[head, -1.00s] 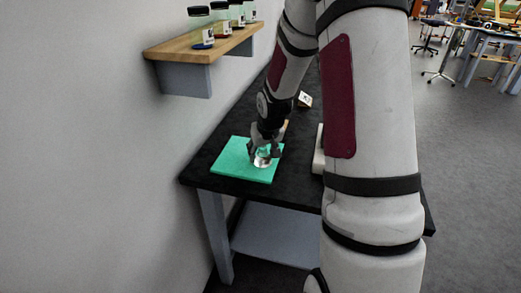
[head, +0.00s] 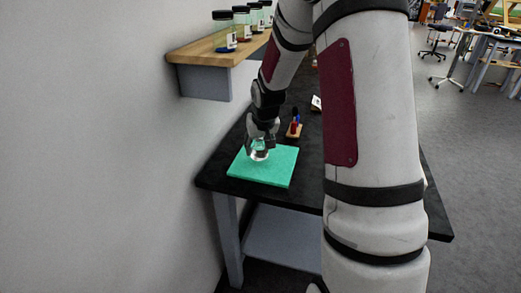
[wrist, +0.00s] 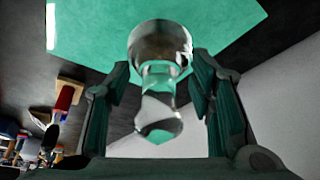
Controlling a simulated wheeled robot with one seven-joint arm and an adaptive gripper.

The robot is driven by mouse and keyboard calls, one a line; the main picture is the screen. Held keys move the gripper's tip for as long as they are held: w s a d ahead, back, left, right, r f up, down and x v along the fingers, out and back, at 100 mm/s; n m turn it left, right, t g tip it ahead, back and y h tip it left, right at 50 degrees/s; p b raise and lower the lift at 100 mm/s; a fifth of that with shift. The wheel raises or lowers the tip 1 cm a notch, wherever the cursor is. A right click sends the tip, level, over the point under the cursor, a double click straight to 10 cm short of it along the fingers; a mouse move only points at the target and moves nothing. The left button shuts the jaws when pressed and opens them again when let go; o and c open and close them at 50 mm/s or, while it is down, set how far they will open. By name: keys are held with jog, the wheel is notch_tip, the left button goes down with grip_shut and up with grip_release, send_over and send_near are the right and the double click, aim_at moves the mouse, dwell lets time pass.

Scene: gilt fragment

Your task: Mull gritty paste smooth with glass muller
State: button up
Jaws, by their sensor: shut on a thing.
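The clear glass muller (head: 260,155) is at the back-left part of the green slab (head: 263,178) in the head view. In the wrist view the muller (wrist: 160,70) shows a wide round foot toward the green slab (wrist: 95,30) and a narrower bulbous handle toward me. My gripper (head: 262,143) is shut on the muller. In the wrist view my gripper (wrist: 160,88) has a dark finger on each side of the handle. I cannot tell whether the foot touches the slab. No paste can be made out.
A small wooden rack (head: 294,132) with red and blue items stands behind the slab on the black table (head: 312,180). A white card (head: 316,103) is farther back. Several jars (head: 224,32) stand on a wall shelf (head: 210,52) at left. The wall borders the table's left side.

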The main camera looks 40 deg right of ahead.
jog(key=shift+a+r+p, duration=0.1)
jog(key=shift+r+p, duration=1.35)
jog(key=shift+r, duration=1.2)
jog(key=shift+w, duration=0.1)
